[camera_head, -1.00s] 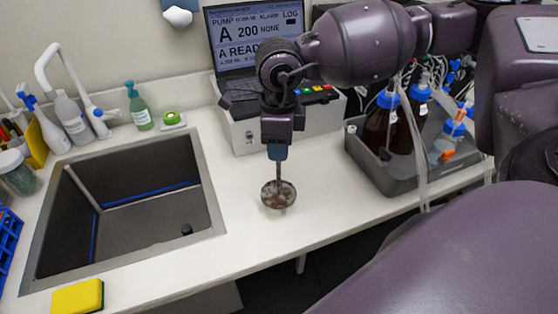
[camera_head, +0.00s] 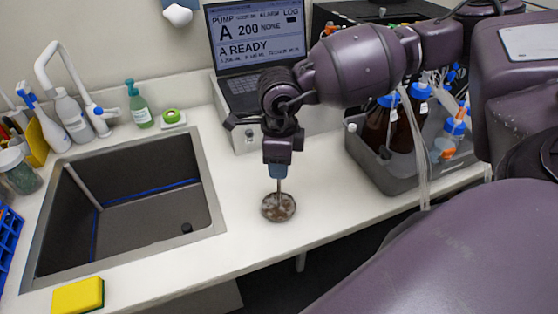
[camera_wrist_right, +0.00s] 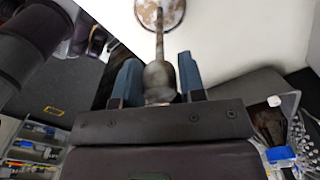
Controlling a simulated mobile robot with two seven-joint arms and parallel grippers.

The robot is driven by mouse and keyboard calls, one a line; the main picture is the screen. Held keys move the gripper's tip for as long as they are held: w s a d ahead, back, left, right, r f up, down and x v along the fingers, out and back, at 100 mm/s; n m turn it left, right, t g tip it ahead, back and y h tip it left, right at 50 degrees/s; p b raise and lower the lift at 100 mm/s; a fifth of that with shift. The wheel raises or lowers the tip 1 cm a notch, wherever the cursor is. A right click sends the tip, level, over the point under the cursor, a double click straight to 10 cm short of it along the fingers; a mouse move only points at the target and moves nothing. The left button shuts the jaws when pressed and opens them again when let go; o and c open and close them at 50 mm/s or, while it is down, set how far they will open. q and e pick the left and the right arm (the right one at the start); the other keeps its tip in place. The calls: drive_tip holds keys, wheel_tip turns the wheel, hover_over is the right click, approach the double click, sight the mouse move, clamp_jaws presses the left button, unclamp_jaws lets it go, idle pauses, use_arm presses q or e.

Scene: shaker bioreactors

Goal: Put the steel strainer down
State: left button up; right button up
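The steel strainer (camera_head: 279,208) hangs upright below my right gripper (camera_head: 277,172), its round brownish bowl at or just above the white counter. I cannot tell whether the bowl touches the counter. In the right wrist view, the strainer's handle (camera_wrist_right: 158,78) lies between the blue fingers of the right gripper (camera_wrist_right: 157,82), which is shut on it. The bowl (camera_wrist_right: 160,12) shows at the top of that view against the white surface. My left gripper does not show in either view.
The sink (camera_head: 215,212) lies to the left of the strainer. A yellow sponge (camera_head: 78,296) sits at the front left. A grey tray (camera_head: 400,182) with bottles stands to the right. A laptop (camera_head: 256,42) is behind. Bare counter (camera_head: 320,205) surrounds the strainer.

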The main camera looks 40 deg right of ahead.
drive_tip(key=o, duration=0.3)
drive_tip(key=shift+r, duration=0.1)
drive_tip(key=shift+r, duration=0.2)
wheel_tip(320, 180, up, 12)
drive_tip(key=shift+b, duration=0.35)
drive_tip(key=shift+f, duration=0.1)
idle(0.4)
